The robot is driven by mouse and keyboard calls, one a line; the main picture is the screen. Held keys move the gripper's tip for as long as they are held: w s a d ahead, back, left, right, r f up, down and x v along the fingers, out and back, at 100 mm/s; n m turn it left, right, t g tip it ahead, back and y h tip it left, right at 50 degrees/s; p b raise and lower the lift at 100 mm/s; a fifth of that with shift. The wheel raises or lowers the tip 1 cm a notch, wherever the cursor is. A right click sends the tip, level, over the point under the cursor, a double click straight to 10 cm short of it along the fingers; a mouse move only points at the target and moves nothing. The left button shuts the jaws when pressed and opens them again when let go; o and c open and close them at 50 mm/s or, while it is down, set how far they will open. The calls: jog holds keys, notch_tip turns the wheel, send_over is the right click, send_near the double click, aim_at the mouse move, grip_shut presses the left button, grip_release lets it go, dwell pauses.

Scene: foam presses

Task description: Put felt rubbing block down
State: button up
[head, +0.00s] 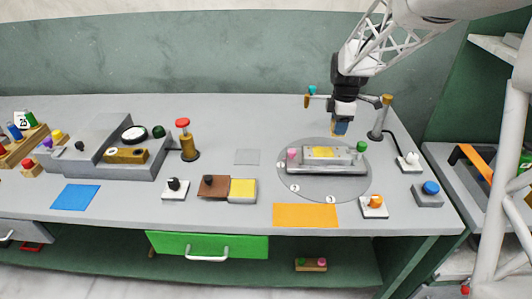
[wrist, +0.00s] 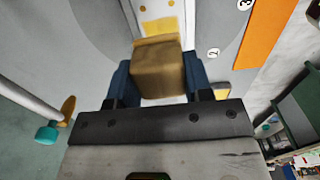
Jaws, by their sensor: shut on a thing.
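My gripper (head: 341,127) hangs above the far right part of the round grey disc (head: 340,190), which carries number marks. Its blue fingers are shut on a tan-brown block, the felt rubbing block (wrist: 158,72), seen between them in the wrist view. In the head view the block is mostly hidden by the fingers. A light grey plate (head: 332,168) lies on the disc with a yellow patch (head: 323,152) on it. The patch also shows just beyond the block in the wrist view (wrist: 160,26). The block appears held above the surface.
A post with a crossbar (head: 382,118) stands close right of my gripper. Pink (head: 291,153) and green (head: 361,147) knobs flank the plate.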

jog(key=s+a+f, duration=0.3)
jog(key=a, duration=0.5)
jog(key=s+a+f, duration=0.3)
jog(key=s+a, duration=0.1)
jog(key=a, duration=0.4)
jog(key=s+a+f, duration=0.2)
jog(key=s+a, duration=0.2)
jog(key=a, duration=0.4)
jog(key=shift+a+f, duration=0.1)
jog(key=shift+f, duration=0.3)
jog(key=shift+w, duration=0.15)
send_over(247, 156)
jog(key=shift+f, duration=0.75)
jog(key=shift+f, duration=1.75)
jog(key=shift+f, duration=0.2)
